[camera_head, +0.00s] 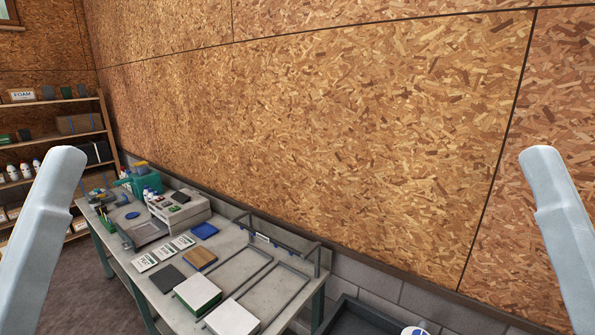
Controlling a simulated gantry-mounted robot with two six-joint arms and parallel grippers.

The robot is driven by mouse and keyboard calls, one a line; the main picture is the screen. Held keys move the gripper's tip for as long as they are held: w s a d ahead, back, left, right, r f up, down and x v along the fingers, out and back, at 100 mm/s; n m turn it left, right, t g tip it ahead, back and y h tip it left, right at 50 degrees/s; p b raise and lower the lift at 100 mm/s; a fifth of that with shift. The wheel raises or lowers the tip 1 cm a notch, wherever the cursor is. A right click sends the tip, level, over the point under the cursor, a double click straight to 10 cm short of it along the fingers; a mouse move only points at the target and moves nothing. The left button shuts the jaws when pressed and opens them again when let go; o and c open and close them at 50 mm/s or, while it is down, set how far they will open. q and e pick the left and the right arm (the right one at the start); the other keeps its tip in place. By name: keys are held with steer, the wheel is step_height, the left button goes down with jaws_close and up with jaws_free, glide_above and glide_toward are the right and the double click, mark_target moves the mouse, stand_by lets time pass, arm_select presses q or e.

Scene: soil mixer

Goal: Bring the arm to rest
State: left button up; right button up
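My two arms show as pale grey links. The left one rises at the left edge of the head view and the right one at the right edge. Both stand raised, well apart from the bench and from each other. Neither gripper is in the picture, so I cannot see their fingers or whether they hold anything.
A grey workbench (227,262) stands along the particle-board wall (350,120), with a machine (170,220), boxes and flat pads on it. A shelf (75,135) with bottles and packages is at the left. A dark tray (355,318) shows at the bottom.

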arm_select(q)
step_height(320, 180, up, 10)
steer(key=p, duration=0.6)
arm_select(e)
step_height(320, 180, up, 10)
arm_select(q)
step_height(320, 180, down, 37)
steer(key=b, duration=3.6)
steer(key=shift+r, duration=0.2)
arm_select(e)
step_height(320, 180, down, 37)
steer(key=shift+r, duration=0.2)
